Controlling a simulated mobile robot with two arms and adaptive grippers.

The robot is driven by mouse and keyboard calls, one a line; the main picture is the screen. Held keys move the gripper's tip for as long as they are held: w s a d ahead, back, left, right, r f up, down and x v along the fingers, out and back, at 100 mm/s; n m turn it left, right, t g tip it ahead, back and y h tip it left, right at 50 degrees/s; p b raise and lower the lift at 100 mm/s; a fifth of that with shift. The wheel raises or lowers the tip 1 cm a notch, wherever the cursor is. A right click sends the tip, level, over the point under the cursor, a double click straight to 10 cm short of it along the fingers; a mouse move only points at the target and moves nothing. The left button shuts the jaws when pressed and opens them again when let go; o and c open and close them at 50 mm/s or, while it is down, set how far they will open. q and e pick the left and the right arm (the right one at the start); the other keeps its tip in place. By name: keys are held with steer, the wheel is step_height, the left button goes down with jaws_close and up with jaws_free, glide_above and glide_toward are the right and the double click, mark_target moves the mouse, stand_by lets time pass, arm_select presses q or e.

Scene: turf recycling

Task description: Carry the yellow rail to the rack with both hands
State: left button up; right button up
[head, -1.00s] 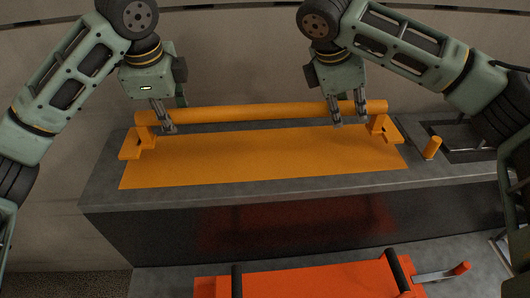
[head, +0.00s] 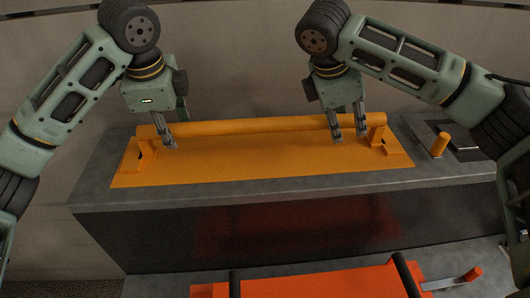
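The yellow rail (head: 250,127) is a long horizontal bar with a bracket foot at each end. It lies level along the back of a flat orange-yellow panel (head: 265,165) on the grey bench. Its feet look close to or on the panel; exact contact is hard to tell. My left gripper (head: 168,138) is at the rail's left end, with fingers down around the bar. My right gripper (head: 348,130) is near its right end, with two fingers showing in front of the bar. Both seem shut on the rail, though the far sides of the grips are hidden.
The grey bench (head: 90,192) has free top to the left and along its front edge. A short yellow post (head: 440,145) stands right of the rail. In front, low down, is a red-orange structure (head: 310,283) with dark bars and a lever (head: 450,281). A wall stands behind.

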arm_select(q)
steer(key=shift+o, duration=0.8)
arm_select(e)
steer(key=shift+o, duration=0.5)
arm_select(q)
steer(key=shift+r, duration=0.2)
arm_select(e)
steer(key=shift+r, duration=0.1)
arm_select(q)
step_height(320, 180, up, 11)
steer(key=s, duration=0.2)
steer(key=shift+s+r, duration=0.2)
arm_select(e)
steer(key=v, duration=1.2)
steer(key=shift+d, duration=0.15)
